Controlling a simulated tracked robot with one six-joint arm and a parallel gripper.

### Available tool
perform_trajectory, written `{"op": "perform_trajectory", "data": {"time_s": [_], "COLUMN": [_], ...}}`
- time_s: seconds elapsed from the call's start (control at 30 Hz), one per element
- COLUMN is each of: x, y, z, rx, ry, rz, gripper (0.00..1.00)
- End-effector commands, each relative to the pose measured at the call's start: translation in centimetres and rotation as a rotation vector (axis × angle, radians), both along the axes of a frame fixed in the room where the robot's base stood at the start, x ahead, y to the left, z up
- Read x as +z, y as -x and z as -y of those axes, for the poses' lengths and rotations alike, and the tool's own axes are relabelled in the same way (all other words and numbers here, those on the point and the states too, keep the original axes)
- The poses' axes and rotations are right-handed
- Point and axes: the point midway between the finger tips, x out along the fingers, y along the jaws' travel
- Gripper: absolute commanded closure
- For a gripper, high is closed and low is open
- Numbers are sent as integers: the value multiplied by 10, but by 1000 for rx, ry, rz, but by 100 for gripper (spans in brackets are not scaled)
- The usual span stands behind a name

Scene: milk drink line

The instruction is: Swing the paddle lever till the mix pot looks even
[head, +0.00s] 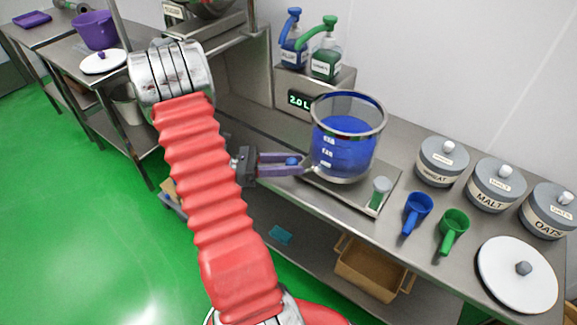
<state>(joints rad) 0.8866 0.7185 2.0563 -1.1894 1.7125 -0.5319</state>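The mix pot (347,135) is a clear vessel with a grey rim, standing on the steel bench right of my gripper. Its blue contents look uniform from here; no streaks can be made out. A small blue knob (291,160), seemingly the paddle lever's end, shows between the fingers of my gripper (298,164), at the pot's left side. The fingers lie on both sides of the knob with a narrow gap; whether they press on it cannot be told. The rest of the lever and the paddle are not clearly visible.

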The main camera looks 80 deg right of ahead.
Motion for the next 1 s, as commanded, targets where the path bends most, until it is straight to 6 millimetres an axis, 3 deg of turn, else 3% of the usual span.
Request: {"op": "perform_trajectory", "data": {"time_s": [0.27,0.47,1.0], "x": [0,0,-1], "y": [0,-12,-97], "z": [0,-3,-27], "rx": [-2,0,0], "ry": [0,0,0], "rz": [0,0,0], "gripper": [64,64,64]}}
